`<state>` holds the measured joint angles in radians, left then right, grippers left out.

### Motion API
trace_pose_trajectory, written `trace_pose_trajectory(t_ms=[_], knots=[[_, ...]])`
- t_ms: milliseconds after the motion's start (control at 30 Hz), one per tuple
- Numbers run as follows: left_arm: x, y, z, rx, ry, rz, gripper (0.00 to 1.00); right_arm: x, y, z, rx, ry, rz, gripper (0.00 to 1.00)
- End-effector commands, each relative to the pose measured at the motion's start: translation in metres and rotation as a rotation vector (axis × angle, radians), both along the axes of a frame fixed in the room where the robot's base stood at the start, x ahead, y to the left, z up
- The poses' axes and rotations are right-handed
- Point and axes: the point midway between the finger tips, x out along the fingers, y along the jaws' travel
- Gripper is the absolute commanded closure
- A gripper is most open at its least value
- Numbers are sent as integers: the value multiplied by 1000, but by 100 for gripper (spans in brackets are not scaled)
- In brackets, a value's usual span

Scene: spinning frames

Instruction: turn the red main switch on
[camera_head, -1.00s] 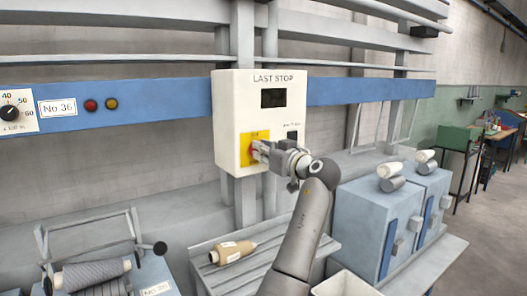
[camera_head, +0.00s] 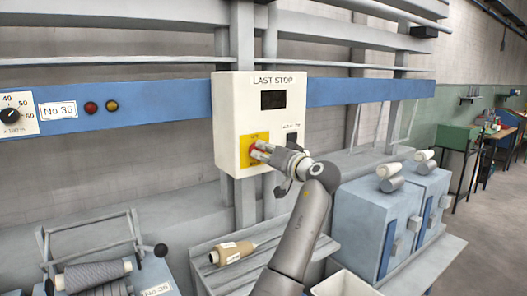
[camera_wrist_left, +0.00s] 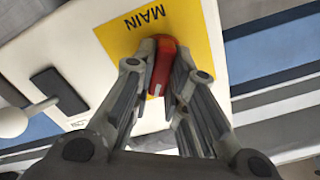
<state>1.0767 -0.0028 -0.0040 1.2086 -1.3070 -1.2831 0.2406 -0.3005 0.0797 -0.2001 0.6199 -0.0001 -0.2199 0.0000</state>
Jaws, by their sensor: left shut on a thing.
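The white LAST STOP box (camera_head: 230,125) is fixed to the blue rail in the head view. A yellow plate (camera_head: 245,158) on its front carries the red main switch (camera_head: 256,147). My left gripper (camera_head: 262,152) is at the switch, partly covering it. In the left wrist view the yellow plate (camera_wrist_left: 208,28) reads MAIN, and the fingers of my left gripper (camera_wrist_left: 164,78) are shut on the red switch (camera_wrist_left: 163,62), one on each side. The plate and its lettering look tilted in that view. My right gripper is not in view.
A dark display (camera_head: 273,99) and a small black part (camera_head: 292,138) are on the box front. Below stands a grey tray with a tan bobbin (camera_head: 232,253). Blue cabinets (camera_head: 365,215) stand to the right, and a grey roll (camera_head: 92,274) lies at lower left.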

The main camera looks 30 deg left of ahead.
Motion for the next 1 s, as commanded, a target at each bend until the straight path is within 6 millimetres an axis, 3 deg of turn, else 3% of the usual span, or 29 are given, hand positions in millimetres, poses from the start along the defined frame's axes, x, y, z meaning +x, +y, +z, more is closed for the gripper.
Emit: trace_pose_trajectory(t_ms=[1000], knots=[[2,-1,0,342,815,-1,100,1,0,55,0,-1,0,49]])
